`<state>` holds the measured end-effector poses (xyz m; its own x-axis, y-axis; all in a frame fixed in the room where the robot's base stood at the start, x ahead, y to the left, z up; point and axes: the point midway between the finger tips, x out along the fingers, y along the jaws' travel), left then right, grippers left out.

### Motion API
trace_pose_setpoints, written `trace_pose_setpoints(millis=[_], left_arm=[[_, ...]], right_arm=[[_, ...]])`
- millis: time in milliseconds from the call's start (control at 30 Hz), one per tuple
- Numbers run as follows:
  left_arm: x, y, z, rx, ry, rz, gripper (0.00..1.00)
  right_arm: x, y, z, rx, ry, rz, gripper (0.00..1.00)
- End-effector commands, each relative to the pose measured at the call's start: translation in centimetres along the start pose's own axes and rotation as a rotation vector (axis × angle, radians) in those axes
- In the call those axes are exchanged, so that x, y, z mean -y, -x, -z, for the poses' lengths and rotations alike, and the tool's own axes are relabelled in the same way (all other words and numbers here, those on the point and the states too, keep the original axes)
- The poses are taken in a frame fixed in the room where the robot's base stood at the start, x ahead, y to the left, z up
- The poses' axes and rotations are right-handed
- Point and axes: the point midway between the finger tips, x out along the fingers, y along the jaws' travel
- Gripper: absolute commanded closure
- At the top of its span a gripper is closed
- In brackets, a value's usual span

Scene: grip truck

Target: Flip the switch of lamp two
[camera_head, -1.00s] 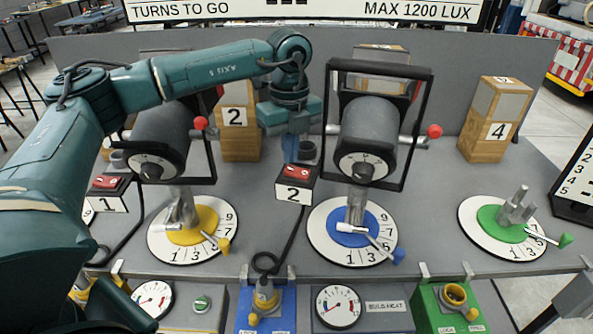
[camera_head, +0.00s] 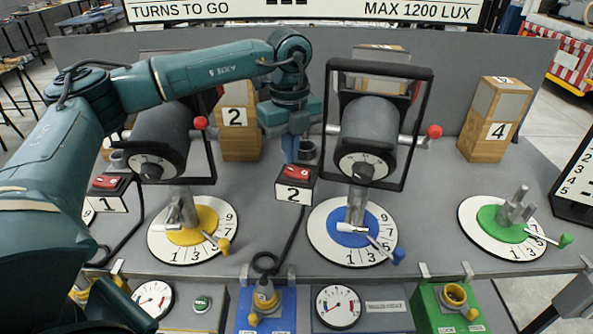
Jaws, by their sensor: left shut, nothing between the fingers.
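The switch box of lamp two (camera_head: 294,194) is a small dark box with a white "2" label on its front and a red rocker switch (camera_head: 296,173) on top. A cable runs down from it. My left gripper (camera_head: 291,158) points down just behind and above the red switch. It is shut and empty, with its fingertips at the switch's far edge; I cannot tell if they touch it. The lamp with the dark square frame (camera_head: 365,125) stands right of the box, above the blue dial (camera_head: 352,233). My right gripper is not in view.
Another lamp (camera_head: 160,135) and switch box 1 (camera_head: 107,192) stand to the left, under my left arm. A green dial (camera_head: 500,225) and wooden block 4 (camera_head: 496,120) are at the right. Wooden block 2 (camera_head: 238,120) stands behind.

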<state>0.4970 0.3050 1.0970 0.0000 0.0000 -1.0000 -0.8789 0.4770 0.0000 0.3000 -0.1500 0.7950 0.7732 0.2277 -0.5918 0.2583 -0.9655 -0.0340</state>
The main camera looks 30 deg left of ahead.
Motion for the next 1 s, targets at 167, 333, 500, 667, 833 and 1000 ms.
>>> trace_pose_setpoints(millis=[167, 333, 500, 667, 833, 1000], left_arm=[[0.0, 0.0, 0.0, 0.000, 0.000, 0.000, 1.00], [0.0, -0.1, 0.0, 0.000, 0.000, 0.000, 1.00], [0.0, -0.3, 0.0, 0.000, 0.000, 0.000, 1.00], [0.0, -0.6, 0.0, 0.000, 0.000, 0.000, 1.00], [0.0, -0.8, 0.0, 0.000, 0.000, 0.000, 1.00], [0.0, -1.1, 0.0, 0.000, 0.000, 0.000, 1.00]], right_arm=[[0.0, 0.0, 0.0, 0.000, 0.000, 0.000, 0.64], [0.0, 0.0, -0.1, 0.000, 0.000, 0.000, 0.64], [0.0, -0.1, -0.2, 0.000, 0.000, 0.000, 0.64], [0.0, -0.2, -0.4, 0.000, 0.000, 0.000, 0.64], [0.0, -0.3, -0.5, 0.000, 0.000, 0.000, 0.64], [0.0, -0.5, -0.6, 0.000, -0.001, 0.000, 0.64]])
